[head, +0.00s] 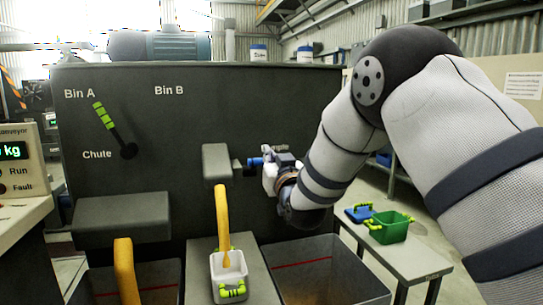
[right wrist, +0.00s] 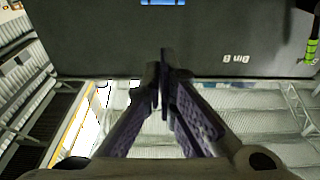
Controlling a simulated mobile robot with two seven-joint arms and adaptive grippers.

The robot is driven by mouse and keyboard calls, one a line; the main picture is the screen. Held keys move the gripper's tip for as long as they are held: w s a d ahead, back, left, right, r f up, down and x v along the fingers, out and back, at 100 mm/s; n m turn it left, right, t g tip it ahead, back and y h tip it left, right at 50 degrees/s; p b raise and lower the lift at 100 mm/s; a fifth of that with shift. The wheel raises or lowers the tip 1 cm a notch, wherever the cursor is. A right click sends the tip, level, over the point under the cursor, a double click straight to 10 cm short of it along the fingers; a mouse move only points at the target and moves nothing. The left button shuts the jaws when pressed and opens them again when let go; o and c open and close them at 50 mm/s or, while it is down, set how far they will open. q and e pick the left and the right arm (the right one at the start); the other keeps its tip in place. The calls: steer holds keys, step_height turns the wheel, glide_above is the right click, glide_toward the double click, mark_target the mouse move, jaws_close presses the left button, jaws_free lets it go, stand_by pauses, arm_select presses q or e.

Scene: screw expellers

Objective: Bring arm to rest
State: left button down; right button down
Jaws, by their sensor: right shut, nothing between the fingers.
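My right arm comes in from the right in the head view and bends down to the dark machine panel (head: 185,110). My right gripper (head: 284,160) is at the panel's right part, beside a blue part (head: 256,162) there. In the right wrist view its two dark purplish fingers (right wrist: 163,62) meet at the tips, shut with nothing between them. Panel and upside-down "Bin B" label lie beyond the tips. Whether the gripper touches the blue part cannot be told. My left gripper is not in view.
A green-handled lever (head: 106,116) is on the panel. A yellow spout (head: 222,225) hangs over a white container (head: 229,282) on a grey stand. Dark bins (head: 345,255) stand below. A control box (head: 18,165) stands left.

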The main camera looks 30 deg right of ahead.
stand_by(0.3)
steer(key=s+a+f+n+g+y, duration=0.1)
steer(key=s+f+g, duration=0.1)
steer(key=f, duration=0.7)
steer(key=s+a+f+g+y, duration=0.1)
steer(key=s+a+f+g, duration=0.15)
steer(key=f, duration=0.65)
steer(key=s+a+f+g+y, duration=0.1)
steer(key=s+f+g, duration=0.2)
steer(key=s+f, duration=0.6)
steer(key=s+a+f+g, duration=0.2)
steer(key=s+f+g, duration=0.2)
steer(key=s+f, duration=0.45)
steer(key=s+a+f+g, duration=0.1)
steer(key=s+f+g, duration=0.2)
steer(key=s, duration=0.8)
steer(key=s+a+f+n+g+y, duration=0.1)
steer(key=s+a+f+g, duration=0.1)
steer(key=s, duration=0.8)
steer(key=s+a+f+g, duration=0.2)
steer(key=s+f+g, duration=0.3)
steer(key=s, duration=0.6)
steer(key=shift+s+f+y, duration=0.25)
steer(key=shift+s+y, duration=0.1)
steer(key=shift+y, duration=0.05)
